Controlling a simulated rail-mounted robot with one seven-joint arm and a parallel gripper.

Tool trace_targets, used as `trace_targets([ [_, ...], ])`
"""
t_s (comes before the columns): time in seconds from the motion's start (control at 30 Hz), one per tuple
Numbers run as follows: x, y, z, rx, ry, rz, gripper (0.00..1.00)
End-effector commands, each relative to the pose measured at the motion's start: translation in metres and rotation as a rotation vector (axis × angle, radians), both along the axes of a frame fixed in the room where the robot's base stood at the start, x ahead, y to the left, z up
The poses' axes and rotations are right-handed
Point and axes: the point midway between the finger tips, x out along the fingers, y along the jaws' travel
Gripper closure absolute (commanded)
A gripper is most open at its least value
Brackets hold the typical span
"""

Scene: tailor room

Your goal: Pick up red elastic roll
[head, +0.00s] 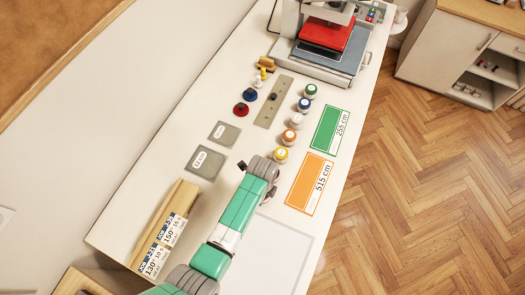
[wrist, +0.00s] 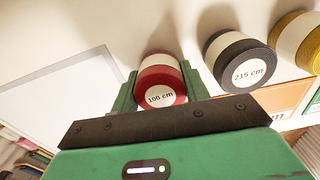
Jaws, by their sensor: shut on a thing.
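The red elastic roll (wrist: 162,78), with a white band and a label reading 100 cm, is in the wrist view between the two green fingers of my gripper (wrist: 158,84). The fingers are shut on its sides. In the head view my arm reaches over the white table, and the wrist hides the roll and the fingers. I cannot tell whether the roll is touching the table.
A dark roll marked 215 cm (wrist: 238,62) stands close right of the red one, with a yellow roll (wrist: 300,42) beyond. An orange card (head: 309,183), a green card (head: 330,130) and a red press (head: 326,34) are on the table (head: 215,98).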

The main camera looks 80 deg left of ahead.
Motion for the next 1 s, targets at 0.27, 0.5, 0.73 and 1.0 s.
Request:
trace_targets([
  [0.27,0.0,0.0,0.035,0.001,-0.001,-0.001,0.77],
  [0.5,-0.039,-0.045,0.037,0.0,0.004,-0.003,0.77],
  [0.73,-0.081,-0.093,0.042,-0.002,0.004,-0.003,0.77],
  [1.0,-0.103,-0.12,0.046,-0.001,0.001,-0.001,0.77],
])
